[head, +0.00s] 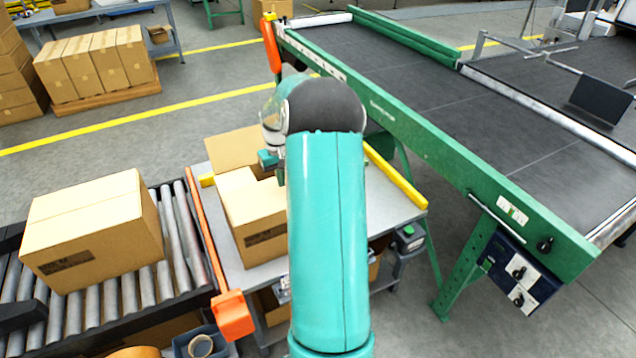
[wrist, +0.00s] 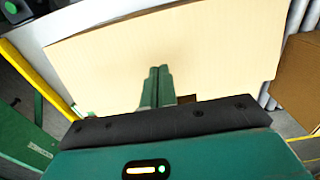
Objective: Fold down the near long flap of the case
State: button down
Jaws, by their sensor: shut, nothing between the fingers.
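The case (head: 255,225) is a tan cardboard box on the grey table, with a dark label on its near side. Its far flap (head: 228,148) stands up and outward. Pale flap surface shows at the top of the case near my gripper, and my arm hides the right part. In the wrist view a broad pale cardboard panel (wrist: 110,65) fills the middle, with a small dark gap beside the fingers. My gripper (wrist: 157,72) is shut and empty, its fingers over this panel. I cannot tell whether they touch it. In the head view my gripper (head: 268,160) is above the case's far part.
A closed carton (head: 88,230) sits on the roller conveyor (head: 130,295) at left. An orange rail (head: 205,235) and a yellow rail (head: 395,178) flank the table (head: 385,210). A green-framed belt conveyor (head: 440,95) runs along the right. Stacked cartons stand at back left.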

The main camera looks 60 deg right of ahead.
jog(key=shift+w+d+f, duration=0.15)
jog(key=shift+w+f, duration=0.15)
jog(key=shift+f, duration=0.1)
jog(key=shift+w+d+f, duration=0.35)
jog(key=shift+w+f, duration=0.25)
jog(key=shift+f, duration=0.2)
jog(key=shift+r, duration=0.1)
notch_tip(320, 180, up, 9)
dwell(0.4)
dwell(0.3)
